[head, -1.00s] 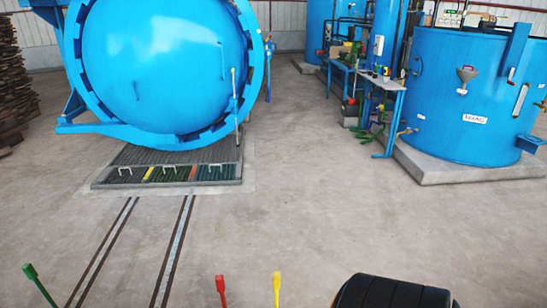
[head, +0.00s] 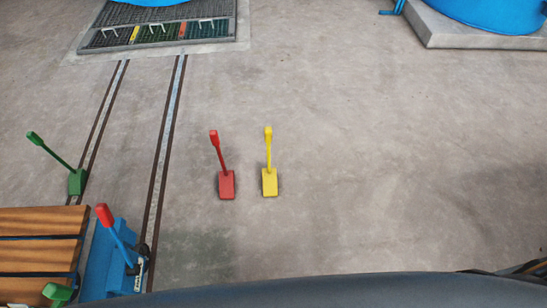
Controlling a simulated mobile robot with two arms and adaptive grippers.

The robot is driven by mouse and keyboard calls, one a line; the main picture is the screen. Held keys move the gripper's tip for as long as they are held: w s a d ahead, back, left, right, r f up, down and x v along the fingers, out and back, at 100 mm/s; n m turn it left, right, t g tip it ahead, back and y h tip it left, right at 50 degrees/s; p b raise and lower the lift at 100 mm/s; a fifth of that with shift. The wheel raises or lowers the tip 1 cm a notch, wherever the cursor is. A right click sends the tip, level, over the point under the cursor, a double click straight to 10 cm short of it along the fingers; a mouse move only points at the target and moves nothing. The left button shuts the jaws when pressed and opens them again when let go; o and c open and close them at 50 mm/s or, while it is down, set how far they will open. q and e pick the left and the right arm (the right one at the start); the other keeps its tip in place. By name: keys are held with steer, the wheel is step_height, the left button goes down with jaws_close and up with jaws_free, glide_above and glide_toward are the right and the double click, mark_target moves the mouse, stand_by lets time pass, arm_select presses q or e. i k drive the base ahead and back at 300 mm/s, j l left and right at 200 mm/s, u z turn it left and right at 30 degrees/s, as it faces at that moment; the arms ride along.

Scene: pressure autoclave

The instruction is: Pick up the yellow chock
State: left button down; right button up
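The yellow chock (head: 269,182) stands on the concrete floor near the middle of the head view. Its yellow handle (head: 268,145) rises from the block, with the handle's top toward the far side. Nothing touches it. A red chock (head: 227,184) of the same shape stands just to its left, with a small gap between them. A green chock (head: 77,182) sits at the left by a rail. Neither of my grippers shows in the head view.
Two floor rails (head: 166,145) run toward a grated platform (head: 215,28) at the back left. A cart with a wooden deck (head: 30,222) and blue end (head: 100,265) stands at the lower left, a red-tipped lever on it. Floor right of the yellow chock is clear.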

mark_target(269, 174)
steer(key=i+l+z, duration=1.05)
steer(key=i+l, duration=0.1)
steer(key=i, duration=0.45)
steer(key=i+l, duration=0.1)
steer(key=i, duration=0.4)
steer(key=i+u, duration=0.25)
steer(key=u, duration=0.2)
steer(key=i+u, duration=0.25)
steer(key=u, duration=0.15)
steer(key=i+l+u, duration=0.15)
steer(key=u, duration=0.3)
steer(key=i+l+u, duration=0.25)
steer(key=u, duration=0.2)
steer(key=i, duration=0.05)
